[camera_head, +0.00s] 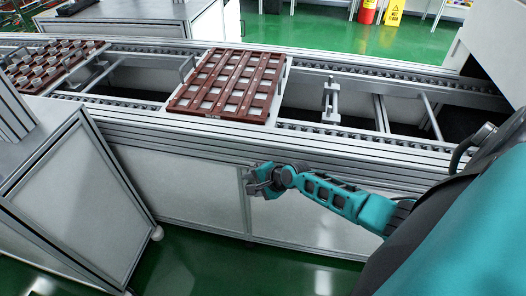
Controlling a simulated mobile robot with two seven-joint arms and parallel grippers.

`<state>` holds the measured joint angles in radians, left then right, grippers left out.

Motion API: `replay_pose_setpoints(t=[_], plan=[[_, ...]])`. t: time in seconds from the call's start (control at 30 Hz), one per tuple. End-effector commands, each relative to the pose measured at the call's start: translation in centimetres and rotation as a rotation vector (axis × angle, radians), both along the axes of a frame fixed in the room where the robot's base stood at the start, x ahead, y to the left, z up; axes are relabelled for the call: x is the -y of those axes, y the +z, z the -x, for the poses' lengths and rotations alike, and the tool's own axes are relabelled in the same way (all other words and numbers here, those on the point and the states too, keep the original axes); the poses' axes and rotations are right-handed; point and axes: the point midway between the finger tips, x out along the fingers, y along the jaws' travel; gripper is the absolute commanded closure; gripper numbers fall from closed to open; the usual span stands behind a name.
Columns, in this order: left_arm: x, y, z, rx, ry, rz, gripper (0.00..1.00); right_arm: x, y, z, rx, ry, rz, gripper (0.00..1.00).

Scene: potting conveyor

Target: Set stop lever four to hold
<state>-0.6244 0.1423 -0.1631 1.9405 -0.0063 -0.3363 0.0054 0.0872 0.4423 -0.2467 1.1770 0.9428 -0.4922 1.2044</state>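No stop lever can be made out with certainty, and no number four is legible. An upright metal bracket (330,102) stands between the conveyor rails, right of the brown tray; I cannot tell whether it is a stop lever. My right gripper (254,180) is in front of the conveyor's side panel, below the front rail and left of the bracket. It looks empty, but its fingers are too small to tell open from shut. My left gripper is not in view.
The conveyor (330,141) runs across the view. A brown slotted tray (216,112) sits on it, and another tray (30,86) with round pieces is at far left. A grey cabinet (75,190) stands at front left. Green floor (210,270) is free in front.

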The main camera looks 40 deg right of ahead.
Motion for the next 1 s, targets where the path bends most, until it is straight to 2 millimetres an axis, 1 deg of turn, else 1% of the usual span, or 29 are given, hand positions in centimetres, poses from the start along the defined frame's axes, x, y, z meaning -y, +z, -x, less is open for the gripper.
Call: replay_pose_setpoints(t=[0.03,0.3,0.47,0.7,1.0], plan=[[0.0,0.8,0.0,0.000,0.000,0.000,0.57,0.2,0.9,0.6,-0.002,0.001,0.001,0.51],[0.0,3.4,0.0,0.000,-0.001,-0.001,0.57,1.6,5.4,4.6,-0.002,0.003,0.000,0.51],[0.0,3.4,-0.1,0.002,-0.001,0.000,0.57,2.1,6.9,6.3,-0.002,0.003,-0.001,0.51],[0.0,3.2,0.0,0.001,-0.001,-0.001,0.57,2.5,8.3,7.6,-0.001,0.003,-0.003,0.51],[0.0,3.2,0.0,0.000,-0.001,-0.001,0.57,2.6,8.5,7.7,-0.001,0.003,-0.003,0.51]])
